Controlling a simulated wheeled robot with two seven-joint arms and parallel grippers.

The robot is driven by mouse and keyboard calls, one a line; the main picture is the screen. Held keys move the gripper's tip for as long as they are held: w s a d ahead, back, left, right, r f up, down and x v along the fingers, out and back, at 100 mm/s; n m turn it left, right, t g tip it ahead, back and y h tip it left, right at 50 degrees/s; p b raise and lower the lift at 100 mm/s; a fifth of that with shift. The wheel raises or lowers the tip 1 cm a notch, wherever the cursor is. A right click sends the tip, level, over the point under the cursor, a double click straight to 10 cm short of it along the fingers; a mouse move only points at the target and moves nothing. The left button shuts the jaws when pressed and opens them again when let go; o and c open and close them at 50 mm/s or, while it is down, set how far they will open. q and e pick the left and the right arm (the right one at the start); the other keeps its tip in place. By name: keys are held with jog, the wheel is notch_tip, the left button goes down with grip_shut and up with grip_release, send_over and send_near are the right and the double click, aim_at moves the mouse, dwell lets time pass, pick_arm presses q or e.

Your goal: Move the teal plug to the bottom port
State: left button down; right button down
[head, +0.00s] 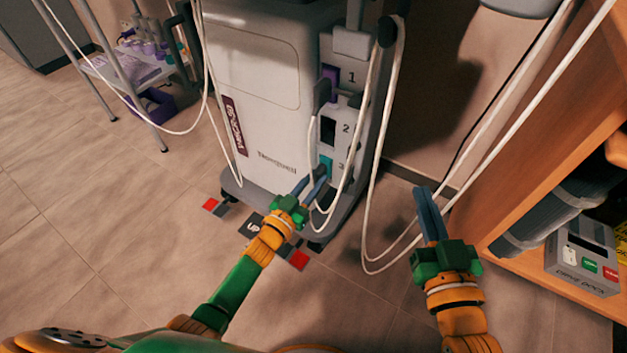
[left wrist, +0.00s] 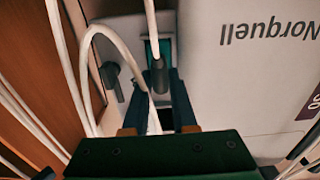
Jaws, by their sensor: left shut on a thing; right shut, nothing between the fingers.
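The pale machine (head: 258,95) has a column of ports numbered 1, 2 and 3 from the top. Teal (head: 326,164) shows at the bottom port, beside the number 3, and also in the left wrist view (left wrist: 152,48). My left gripper (head: 318,180) is right at this port, shut on the teal plug, whose body is mostly hidden by the fingers. A dark cable end (left wrist: 158,76) with a white cable shows between the fingertips. I cannot tell how deep the plug sits. Port 2 (head: 328,131) looks dark and empty. My right gripper (head: 427,205) is shut and empty, away from the machine.
A grey plug (head: 321,94) with a cable sits beside purple port 1 (head: 331,74). White cables (head: 384,130) hang in loops near both arms. A wooden shelf (head: 520,135) stands at right, a small cart (head: 125,70) at back left. The floor at left is clear.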

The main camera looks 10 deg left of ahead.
pick_arm(q)
jog(key=shift+f, duration=0.1)
dwell(0.7)
jog(key=c, duration=0.6)
grip_release()
jog(key=shift+c, duration=0.2)
jog(key=shift+o, duration=0.4)
jog(key=shift+s+a, duration=0.1)
jog(key=shift+s, duration=0.15)
jog(key=shift+s+a+p, duration=0.25)
jog(key=shift+s+p, duration=0.25)
jog(key=shift+s, duration=0.2)
jog(key=shift+s+a, duration=0.15)
jog(key=shift+s, duration=0.3)
